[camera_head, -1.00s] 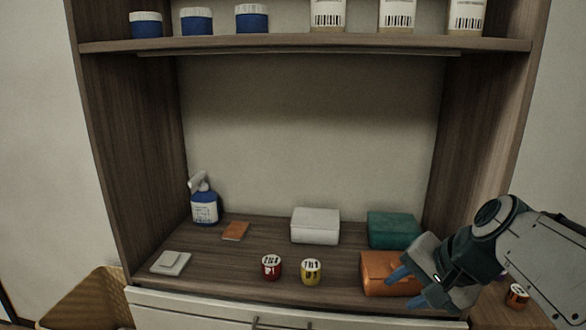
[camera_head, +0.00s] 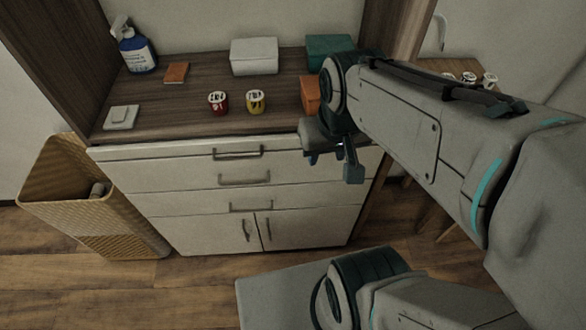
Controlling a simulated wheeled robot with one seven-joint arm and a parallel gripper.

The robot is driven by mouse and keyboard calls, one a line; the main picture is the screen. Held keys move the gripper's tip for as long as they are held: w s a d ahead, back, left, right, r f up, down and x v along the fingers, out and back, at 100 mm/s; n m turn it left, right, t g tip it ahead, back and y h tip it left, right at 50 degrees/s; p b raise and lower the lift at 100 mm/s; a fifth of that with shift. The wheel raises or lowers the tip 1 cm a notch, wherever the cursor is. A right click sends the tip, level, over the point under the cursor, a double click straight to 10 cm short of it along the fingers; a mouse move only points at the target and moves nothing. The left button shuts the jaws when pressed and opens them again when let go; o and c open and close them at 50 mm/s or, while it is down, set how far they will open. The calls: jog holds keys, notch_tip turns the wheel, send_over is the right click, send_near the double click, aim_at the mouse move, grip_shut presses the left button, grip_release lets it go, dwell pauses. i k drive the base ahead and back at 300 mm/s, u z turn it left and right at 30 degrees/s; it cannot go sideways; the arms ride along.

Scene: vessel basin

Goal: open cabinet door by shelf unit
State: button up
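The shelf unit (camera_head: 72,90) has a white lower cabinet with drawers above two low doors. The left cabinet door (camera_head: 205,236) and the right cabinet door (camera_head: 308,227) both look shut. Their upright dark handles, the left one (camera_head: 246,230) and the right one (camera_head: 268,228), stand close together at the middle seam. My gripper (camera_head: 332,170) hangs in front of the right end of the drawers, above and to the right of the door handles. Its fingers are apart with nothing seen between them. It is not touching either handle.
Drawer handles (camera_head: 238,153) stick out above the doors. A wicker bin (camera_head: 85,215) stands at the left of the cabinet, and a small wooden table (camera_head: 455,68) at the right. Bottles, boxes and cups are on the shelf. The wooden floor (camera_head: 205,275) before the doors is partly clear.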

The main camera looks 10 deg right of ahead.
aim_at(326, 226)
jog(key=k, duration=1.3)
jog(key=u, duration=0.25)
jog(key=i, duration=0.85)
jog(key=u, duration=0.6)
